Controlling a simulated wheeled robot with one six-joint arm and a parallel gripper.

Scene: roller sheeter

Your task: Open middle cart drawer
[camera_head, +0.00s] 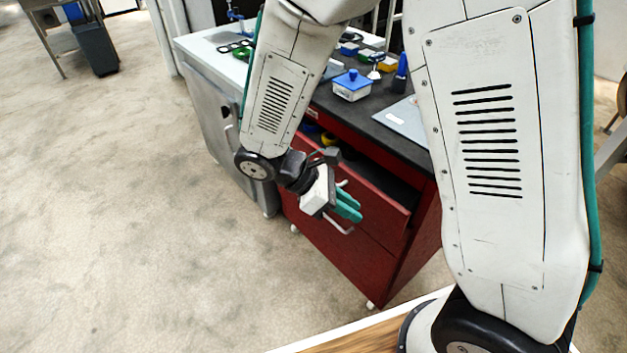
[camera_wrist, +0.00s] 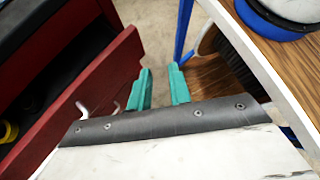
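The red cart (camera_head: 408,247) has a dark top and stands right of centre in the head view. One of its drawers (camera_head: 378,193) is pulled partly out, with its dark inside showing; a closed front lies below it. I cannot tell for certain which drawer is the middle one. The drawer front also shows at left in the wrist view (camera_wrist: 100,83). A pale handle (camera_head: 341,228) shows by my gripper, partly hidden, and its prongs show in the wrist view (camera_wrist: 115,108). My gripper (camera_head: 347,206) is open, its teal fingers apart (camera_wrist: 162,88), just in front of the drawer front. Nothing shows between the fingers.
A blue-lidded white box (camera_head: 352,85) and several small items stand on the cart top. A grey cabinet (camera_head: 205,110) stands left of the cart. A wooden surface with a white edge (camera_wrist: 262,65) is at right in the wrist view.

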